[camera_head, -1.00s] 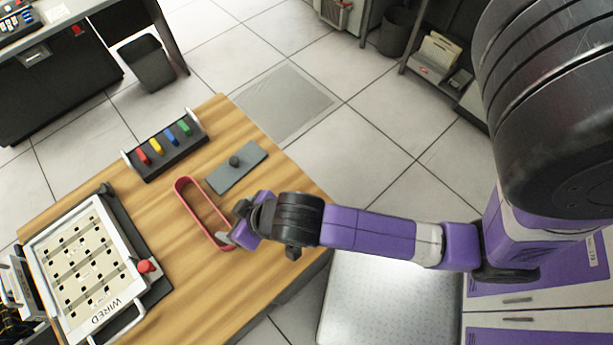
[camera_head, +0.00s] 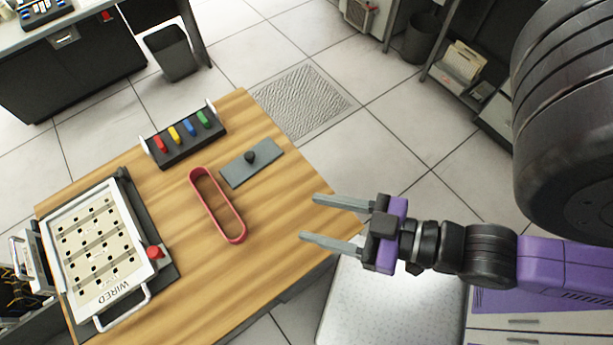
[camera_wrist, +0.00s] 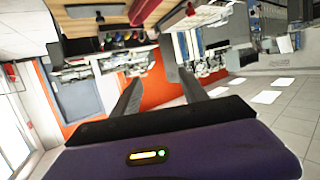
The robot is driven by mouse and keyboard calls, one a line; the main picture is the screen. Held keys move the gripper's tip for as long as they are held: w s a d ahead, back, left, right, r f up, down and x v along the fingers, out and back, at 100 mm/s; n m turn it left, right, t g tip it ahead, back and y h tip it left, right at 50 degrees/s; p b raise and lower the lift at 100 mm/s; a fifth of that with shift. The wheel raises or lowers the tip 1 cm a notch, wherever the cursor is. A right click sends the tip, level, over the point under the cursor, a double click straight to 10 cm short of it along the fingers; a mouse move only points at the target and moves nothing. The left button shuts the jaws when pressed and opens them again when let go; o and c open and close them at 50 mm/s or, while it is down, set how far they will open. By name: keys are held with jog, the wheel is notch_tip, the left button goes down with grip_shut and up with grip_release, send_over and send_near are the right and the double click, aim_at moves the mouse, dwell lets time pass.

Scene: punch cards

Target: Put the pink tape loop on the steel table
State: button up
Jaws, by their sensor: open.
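The pink tape loop (camera_head: 217,205) is a long, narrow closed band standing on edge on the wooden table (camera_head: 190,275). It stands near the middle of that table, between the slotted board and my gripper. My gripper (camera_head: 310,218) is open and empty, right of the loop and apart from it, with its fingers pointing left over the table's right edge. The steel table (camera_head: 385,305) has a bare, pale metal top below my gripper in the head view. In the wrist view, my open fingers (camera_wrist: 161,75) have nothing between them.
A grey plate with a black knob (camera_head: 251,163) lies just beyond the loop. A black rack with coloured pegs (camera_head: 184,138) stands at the far edge. The slotted board marked WIRED (camera_head: 100,250), with a red button (camera_head: 155,252), fills the left side.

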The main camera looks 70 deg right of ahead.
jog(key=c, duration=0.4)
jog(key=w+a+f+m+g+b, duration=0.1)
jog(key=w+a+f, duration=0.1)
jog(key=w, duration=1.3)
jog(key=w+a+f, duration=0.2)
jog(key=w+a, duration=0.1)
jog(key=w, duration=1.3)
jog(key=w+d+f+m+g+h, duration=0.1)
jog(key=w+f+m+g, duration=0.2)
jog(key=w+f+g, duration=0.1)
jog(key=s+d+f+m+g+h, duration=0.2)
jog(key=s+d+f+m+g, duration=0.1)
jog(key=s+f+g, duration=0.4)
jog(key=shift+t+y, duration=0.3)
jog(key=shift+t, duration=0.1)
jog(key=shift+s+p+x, duration=0.2)
jog(key=shift+x, duration=1.35)
jog(key=shift+s+p+x, duration=0.15)
jog(key=shift+p+x, duration=0.05)
jog(key=shift+x, duration=1.35)
